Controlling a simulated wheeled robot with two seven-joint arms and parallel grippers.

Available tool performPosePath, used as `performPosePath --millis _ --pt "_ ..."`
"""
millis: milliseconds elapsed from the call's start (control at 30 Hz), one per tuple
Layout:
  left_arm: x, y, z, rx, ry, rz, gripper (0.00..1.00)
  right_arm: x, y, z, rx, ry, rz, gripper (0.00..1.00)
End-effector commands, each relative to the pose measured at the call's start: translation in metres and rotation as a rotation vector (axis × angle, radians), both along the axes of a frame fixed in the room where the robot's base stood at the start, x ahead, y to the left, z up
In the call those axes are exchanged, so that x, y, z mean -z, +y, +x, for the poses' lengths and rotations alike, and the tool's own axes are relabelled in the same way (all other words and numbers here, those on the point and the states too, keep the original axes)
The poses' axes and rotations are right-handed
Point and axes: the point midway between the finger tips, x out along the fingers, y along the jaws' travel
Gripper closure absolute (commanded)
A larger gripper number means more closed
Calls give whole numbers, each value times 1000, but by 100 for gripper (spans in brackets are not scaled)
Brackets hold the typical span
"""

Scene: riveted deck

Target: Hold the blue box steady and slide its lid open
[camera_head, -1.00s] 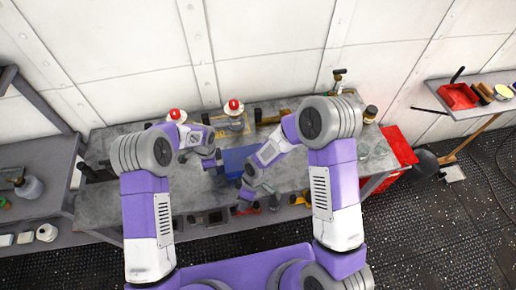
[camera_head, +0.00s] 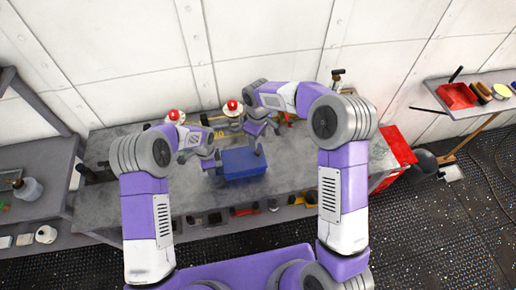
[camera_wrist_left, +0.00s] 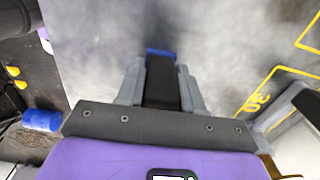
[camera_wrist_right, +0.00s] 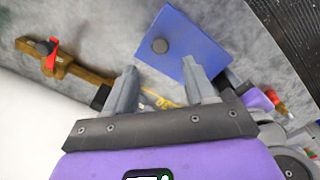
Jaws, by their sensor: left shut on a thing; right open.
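The blue box (camera_head: 245,165) stands on the bench, its flat blue top also plain in the right wrist view (camera_wrist_right: 185,30). A dark round knob (camera_wrist_right: 159,45) sits on that top, towards the box's right side. The lid appears to cover the whole box. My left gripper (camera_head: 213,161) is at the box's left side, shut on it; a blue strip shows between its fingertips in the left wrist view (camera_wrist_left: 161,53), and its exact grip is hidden. My right gripper (camera_wrist_right: 160,78) is open and empty, behind the knob, its fingers apart from it.
Two red-topped fixtures (camera_head: 233,106) stand at the back of the bench near yellow markings (camera_wrist_right: 165,100). The bench (camera_head: 290,175) right of the box is largely clear.

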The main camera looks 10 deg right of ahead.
Motion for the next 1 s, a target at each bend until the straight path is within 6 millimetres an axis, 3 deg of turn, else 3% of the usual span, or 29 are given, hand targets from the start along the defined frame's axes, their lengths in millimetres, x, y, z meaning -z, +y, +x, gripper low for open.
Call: performPosePath --millis 100,333,500,800,1000 --pt "0 0 0 0 -1 0 100 28 0 -1 -1 5 -1 45" --pt "0 0 0 0 -1 0 100 64 0 -1 0 4 -1 45" --pt "0 0 0 0 -1 0 100 75 0 -1 -1 1 0 45" --pt "0 0 0 -1 -1 -1 100 77 0 0 0 1 1 45" --pt "0 0 0 -1 -1 -1 100 77 0 -1 -1 1 1 76"
